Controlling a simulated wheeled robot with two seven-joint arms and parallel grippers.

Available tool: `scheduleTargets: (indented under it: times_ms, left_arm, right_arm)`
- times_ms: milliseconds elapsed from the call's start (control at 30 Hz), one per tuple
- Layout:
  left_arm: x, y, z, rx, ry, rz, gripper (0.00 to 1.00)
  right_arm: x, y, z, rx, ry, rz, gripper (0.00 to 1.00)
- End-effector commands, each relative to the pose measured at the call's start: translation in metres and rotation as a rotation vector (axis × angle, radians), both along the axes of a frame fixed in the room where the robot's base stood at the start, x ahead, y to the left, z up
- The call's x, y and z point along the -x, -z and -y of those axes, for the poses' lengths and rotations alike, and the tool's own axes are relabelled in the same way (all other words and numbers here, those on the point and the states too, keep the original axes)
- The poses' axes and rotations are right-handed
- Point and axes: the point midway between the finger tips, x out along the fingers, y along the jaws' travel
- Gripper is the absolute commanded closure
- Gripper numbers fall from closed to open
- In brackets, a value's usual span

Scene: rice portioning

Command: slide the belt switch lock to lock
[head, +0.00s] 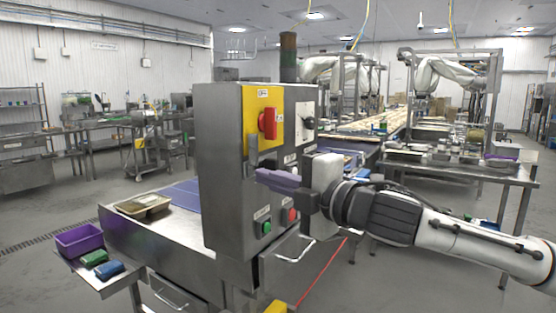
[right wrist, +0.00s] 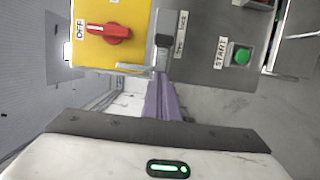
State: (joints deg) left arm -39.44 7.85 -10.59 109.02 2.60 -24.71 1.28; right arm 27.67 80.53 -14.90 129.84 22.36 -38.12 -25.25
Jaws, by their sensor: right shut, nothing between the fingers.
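The belt switch is a red rotary knob (head: 268,124) on a yellow plate (head: 256,105) on the grey control box; the knob (right wrist: 116,32) also shows in the right wrist view, beside the OFF label. A grey upright lever (head: 253,151) sits at the plate's lower left edge. In the right wrist view a dark block (right wrist: 164,40) and a metal bar (right wrist: 134,67) lie at that edge; I cannot tell which is the sliding lock part. My right gripper (head: 260,176), with purple fingers, is shut and empty just below the lever; contact is unclear. My left gripper is out of view.
A green START button (head: 265,228) and a red button (head: 291,215) are low on the box. A conveyor (head: 182,195) with a food tray (head: 143,206) stands left, with a purple bin (head: 78,240) near it. A steel table (head: 500,173) stands right.

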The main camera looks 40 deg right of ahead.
Motion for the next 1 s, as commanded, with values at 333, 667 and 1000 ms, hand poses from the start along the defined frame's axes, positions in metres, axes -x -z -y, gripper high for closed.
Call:
scheduleTargets:
  times_ms: [333,667,1000]
  left_arm:
    - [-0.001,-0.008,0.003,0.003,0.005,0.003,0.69]
    - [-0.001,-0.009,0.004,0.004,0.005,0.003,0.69]
    - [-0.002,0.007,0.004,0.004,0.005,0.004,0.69]
  right_arm:
    - [-0.018,0.001,0.027,0.004,-0.001,-0.001,1.00]
    - [-0.021,0.000,0.034,0.003,-0.003,-0.001,1.00]
    - [-0.021,0.007,0.054,0.009,0.004,-0.004,1.00]
